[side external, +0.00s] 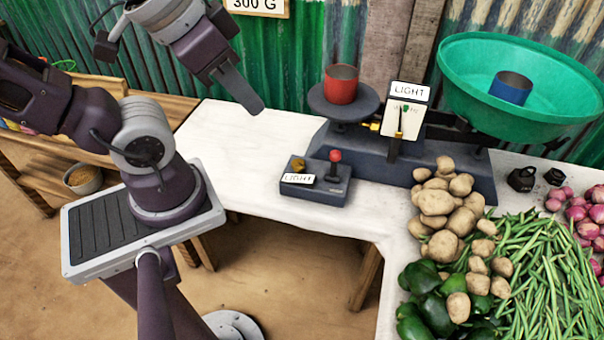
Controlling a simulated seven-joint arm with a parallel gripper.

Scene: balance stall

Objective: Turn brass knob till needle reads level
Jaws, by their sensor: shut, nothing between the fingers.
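The balance scale (440,165) stands on the white counter, with a round dark pan and a red cup (341,84) on its left. A green basin (465,85) with a blue cup (511,88) is on its right. Its white dial (390,122) has a dark needle (400,120) near a small green mark; the exact reading is too small to tell. A brass knob (370,126) sticks out left of the dial. Another brass-coloured piece (298,164) is on the small control box. My gripper (256,108) is shut and empty, above the counter's back left, apart from both.
The control box (315,192) has a red-topped lever (335,157) and a LIGHT label (298,179). Potatoes (437,202), green beans (530,270), peppers (420,300) and onions (585,215) fill the right. Black weights (522,179) stand behind the beans. The counter's left is clear.

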